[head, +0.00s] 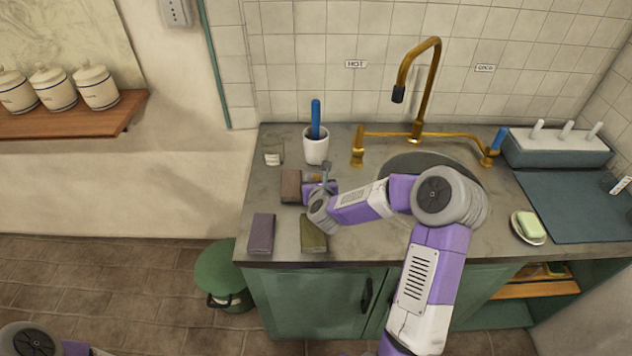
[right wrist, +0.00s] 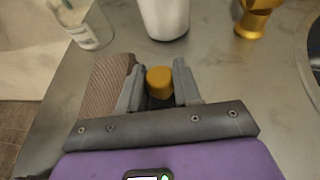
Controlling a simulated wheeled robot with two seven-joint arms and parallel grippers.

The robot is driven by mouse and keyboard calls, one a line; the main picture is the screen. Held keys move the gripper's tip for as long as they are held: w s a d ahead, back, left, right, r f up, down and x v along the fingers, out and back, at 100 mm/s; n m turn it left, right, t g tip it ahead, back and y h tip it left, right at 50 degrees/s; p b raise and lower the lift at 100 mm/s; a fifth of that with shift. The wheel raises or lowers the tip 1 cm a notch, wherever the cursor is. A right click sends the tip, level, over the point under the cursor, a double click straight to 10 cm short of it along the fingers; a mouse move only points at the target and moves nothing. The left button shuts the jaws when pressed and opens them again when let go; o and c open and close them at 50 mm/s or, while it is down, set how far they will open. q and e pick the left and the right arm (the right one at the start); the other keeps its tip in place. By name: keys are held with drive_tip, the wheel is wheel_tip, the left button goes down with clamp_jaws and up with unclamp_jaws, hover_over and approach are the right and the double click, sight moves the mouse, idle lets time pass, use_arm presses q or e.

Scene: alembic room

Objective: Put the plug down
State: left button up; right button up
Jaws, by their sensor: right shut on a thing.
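A small golden-yellow cylinder, which I take to be the plug (right wrist: 159,80), is between the fingers of my right gripper (right wrist: 157,86) in the right wrist view. The fingers are shut on it. In the head view, my right gripper (head: 321,181) is low over the grey counter, left of the sink (head: 436,160), and only a small orange part of the plug (head: 316,177) shows. I cannot tell whether the plug touches the counter. My left gripper is not in view; only a piece of my left arm shows at the lower left.
A brown block (head: 290,187) lies just left of the gripper. A purple-grey block (head: 261,234) and an olive block (head: 313,236) lie near the front edge. A white cup (head: 316,150) with a blue-handled tool and a small glass (head: 273,157) stand behind. A brass faucet (head: 415,128) rises behind the sink.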

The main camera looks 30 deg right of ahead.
drive_tip(key=shift+r, duration=0.1)
drive_tip(key=shift+f, duration=0.2)
drive_tip(key=o, duration=0.8)
drive_tip(key=shift+o, duration=0.2)
drive_tip(key=shift+r, duration=0.1)
